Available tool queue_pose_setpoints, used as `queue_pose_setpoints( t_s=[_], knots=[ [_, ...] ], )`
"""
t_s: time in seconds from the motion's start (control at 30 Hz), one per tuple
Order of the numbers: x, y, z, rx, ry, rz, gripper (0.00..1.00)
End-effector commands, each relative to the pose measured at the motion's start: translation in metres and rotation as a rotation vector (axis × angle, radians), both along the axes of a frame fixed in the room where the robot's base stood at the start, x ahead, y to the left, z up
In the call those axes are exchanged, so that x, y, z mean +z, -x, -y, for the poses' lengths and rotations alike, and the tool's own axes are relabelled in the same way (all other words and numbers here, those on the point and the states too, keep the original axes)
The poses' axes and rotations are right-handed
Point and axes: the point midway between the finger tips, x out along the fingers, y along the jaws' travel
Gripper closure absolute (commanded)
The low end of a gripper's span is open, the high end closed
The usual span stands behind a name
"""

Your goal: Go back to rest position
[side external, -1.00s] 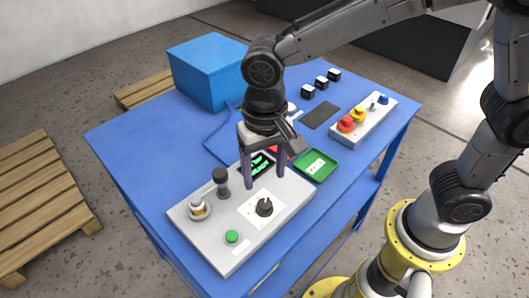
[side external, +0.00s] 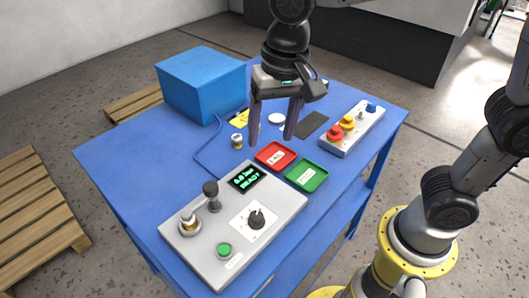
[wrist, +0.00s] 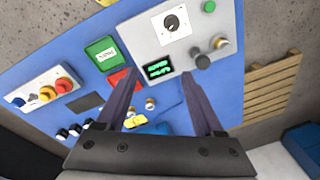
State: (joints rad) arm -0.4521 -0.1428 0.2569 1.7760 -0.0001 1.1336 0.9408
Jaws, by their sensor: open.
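My gripper (side external: 270,138) is open and empty, its fingers pointing down above the blue table, behind the grey test panel (side external: 190,250). It also shows in the wrist view (wrist: 160,76) with nothing between the fingers. A brass-and-white valve (side external: 190,222) sits in the panel's fixture at left. Another small valve (side external: 237,141) stands on the table, left of my gripper. The wrist view shows valves (wrist: 150,104) between the fingers' lines of sight, lower down on the table. The panel's display (side external: 247,179) is lit with green text.
A red tray (side external: 275,156) and a green tray (side external: 307,176) lie just behind the panel. A blue box (side external: 200,85) stands at the back left. A button box (side external: 352,130) and a dark pad (side external: 312,124) are at right. Wooden pallets (side external: 35,210) lie on the floor.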

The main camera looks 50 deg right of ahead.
Motion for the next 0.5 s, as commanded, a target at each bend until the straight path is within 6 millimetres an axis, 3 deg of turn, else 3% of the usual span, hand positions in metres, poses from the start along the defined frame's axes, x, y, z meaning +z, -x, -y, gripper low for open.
queue_pose_setpoints(
  t_s=[0.03, 0.2, 0.33, 0.5],
  knots=[
    [0.015, 0.007, 0.025, -0.046, -0.018, 0.045, 0.31],
    [0.037, 0.049, 0.091, -0.065, -0.027, 0.189, 0.31],
    [0.035, 0.088, 0.125, -0.001, 0.014, 0.296, 0.31],
    [0.012, 0.128, 0.146, 0.173, 0.107, 0.384, 0.31]
  ],
)
